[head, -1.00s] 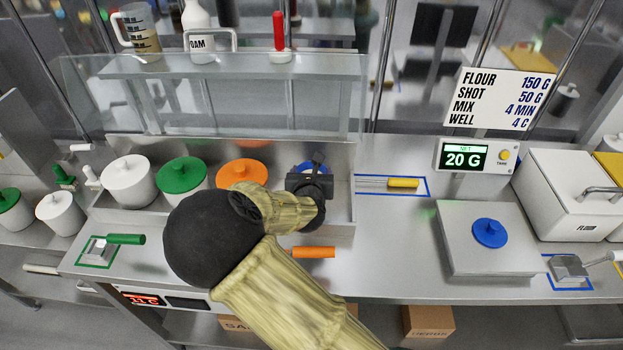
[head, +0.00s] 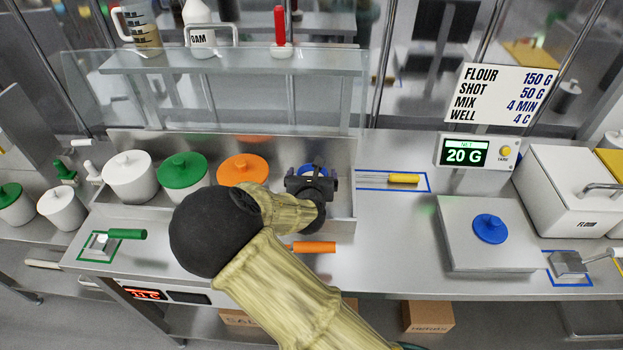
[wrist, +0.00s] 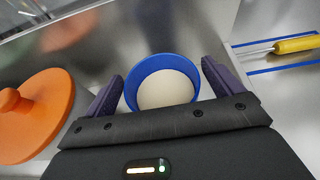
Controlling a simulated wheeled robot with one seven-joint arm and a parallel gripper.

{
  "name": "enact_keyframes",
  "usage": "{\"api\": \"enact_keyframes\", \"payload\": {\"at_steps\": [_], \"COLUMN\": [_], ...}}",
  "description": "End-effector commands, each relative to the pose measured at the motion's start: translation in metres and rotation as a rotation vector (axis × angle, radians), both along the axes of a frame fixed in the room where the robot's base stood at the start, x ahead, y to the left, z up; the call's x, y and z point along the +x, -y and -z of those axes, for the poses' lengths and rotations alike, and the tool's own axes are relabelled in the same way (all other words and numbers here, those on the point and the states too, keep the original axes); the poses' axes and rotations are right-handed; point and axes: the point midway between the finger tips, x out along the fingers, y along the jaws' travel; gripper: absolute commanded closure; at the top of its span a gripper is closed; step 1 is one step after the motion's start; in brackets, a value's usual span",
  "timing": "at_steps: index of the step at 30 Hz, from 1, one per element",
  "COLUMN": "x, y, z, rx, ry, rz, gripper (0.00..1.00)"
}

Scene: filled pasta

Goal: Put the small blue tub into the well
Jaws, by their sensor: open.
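The small blue tub (wrist: 128,92) is open-topped and holds something pale. In the head view its blue rim (head: 312,169) shows behind my gripper, at the right end of the steel well (head: 345,208). It looks upright inside the well; whether its base rests on the floor is hidden. My gripper (head: 312,182) is over the tub. In the wrist view my gripper (wrist: 163,72) has its two dark fingers open, one on each side of the tub, with a small gap visible at the right finger.
White (head: 130,180), green (head: 183,182) and orange (head: 243,172) lidded tubs stand in the well left of my gripper. A blue lid (head: 489,229) lies on the scale (head: 492,262), whose display reads 20 G. A yellow-handled whisk (head: 404,178) lies right of the well. A glass-fronted shelf (head: 220,68) stands behind.

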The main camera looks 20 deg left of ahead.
Motion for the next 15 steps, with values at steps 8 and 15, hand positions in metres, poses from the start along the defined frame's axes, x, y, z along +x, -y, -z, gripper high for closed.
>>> {"api": "enact_keyframes", "payload": {"at_steps": [8, 15], "x": [-0.027, -0.064], "y": [0.005, 0.014], "z": [-0.011, -0.028], "rx": [0.000, 0.001], "ry": [0.000, 0.000], "rz": [-0.002, -0.003], "gripper": [0.08, 0.08]}}
